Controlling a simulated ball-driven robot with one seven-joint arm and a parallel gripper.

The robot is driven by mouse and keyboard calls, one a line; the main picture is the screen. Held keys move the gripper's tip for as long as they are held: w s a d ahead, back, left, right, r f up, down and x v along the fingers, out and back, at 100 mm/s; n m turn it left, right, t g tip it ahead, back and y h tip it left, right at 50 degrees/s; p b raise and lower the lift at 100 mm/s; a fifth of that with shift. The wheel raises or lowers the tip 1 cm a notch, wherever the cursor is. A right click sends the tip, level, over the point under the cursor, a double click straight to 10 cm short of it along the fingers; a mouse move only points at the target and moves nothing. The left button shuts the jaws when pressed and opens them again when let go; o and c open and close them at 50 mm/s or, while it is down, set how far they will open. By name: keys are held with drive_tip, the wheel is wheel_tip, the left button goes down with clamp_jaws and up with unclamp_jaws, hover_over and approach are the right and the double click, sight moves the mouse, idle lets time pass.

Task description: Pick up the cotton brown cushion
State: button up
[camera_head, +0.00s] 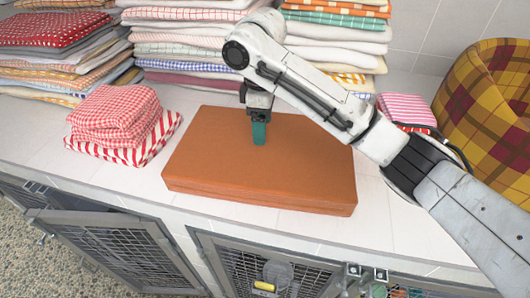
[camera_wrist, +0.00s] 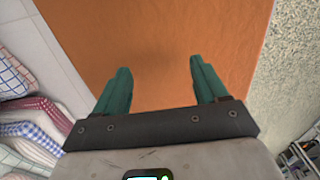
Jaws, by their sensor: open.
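The brown cushion (camera_head: 300,165) is a flat, rectangular, orange-brown pad lying on the white tiled counter in the head view. It also fills the middle of the wrist view (camera_wrist: 160,30). My gripper (camera_head: 259,138) is over the cushion's middle, fingers pointing down. In the wrist view my gripper (camera_wrist: 157,80) shows two green fingers spread apart with nothing between them. A soft shadow lies on the cushion beyond the fingertips. I cannot tell whether the fingertips touch the cushion.
Folded red-and-white cloths (camera_head: 118,125) lie just left of the cushion. Stacked towels (camera_head: 190,45) line the back. A plaid pet bed (camera_head: 490,100) stands at the right. Wire kennel doors (camera_head: 110,250) are below the counter's front edge, the left one standing open.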

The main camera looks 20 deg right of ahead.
sight(265, 154)
drive_tip(key=f, duration=0.1)
drive_tip(key=f+p, duration=0.1)
drive_tip(key=f, duration=0.2)
drive_tip(key=shift+s+d+f+p, duration=0.15)
drive_tip(key=shift+s+f+p, duration=0.1)
drive_tip(key=shift+s+p, duration=0.15)
drive_tip(key=shift+f, duration=0.45)
clamp_jaws()
